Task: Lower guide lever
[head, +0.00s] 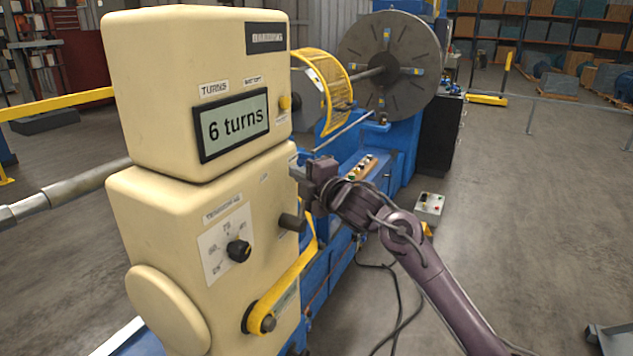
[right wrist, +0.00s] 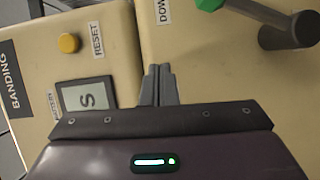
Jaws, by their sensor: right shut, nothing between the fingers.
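The cream control housing (head: 185,235) stands close in front of me in the head view. A dark grey lever (head: 291,222) sticks out of its front; it also shows at the upper right of the right wrist view (right wrist: 290,30), near a partly cut-off label that begins "DOW". I cannot tell for certain that this is the guide lever. A yellow lever (head: 288,285) slants up from a pivot lower on the housing. My right gripper (head: 300,173) is shut and empty near the housing's front edge, above the grey lever and apart from it. Its closed fingers (right wrist: 158,85) show in the wrist view.
The display (head: 233,124) reads "6 turns". A yellow reset button (right wrist: 68,43) and a green part (right wrist: 208,4) show in the wrist view. A black dial (head: 239,250) sits on the housing. Floor at right is mostly clear.

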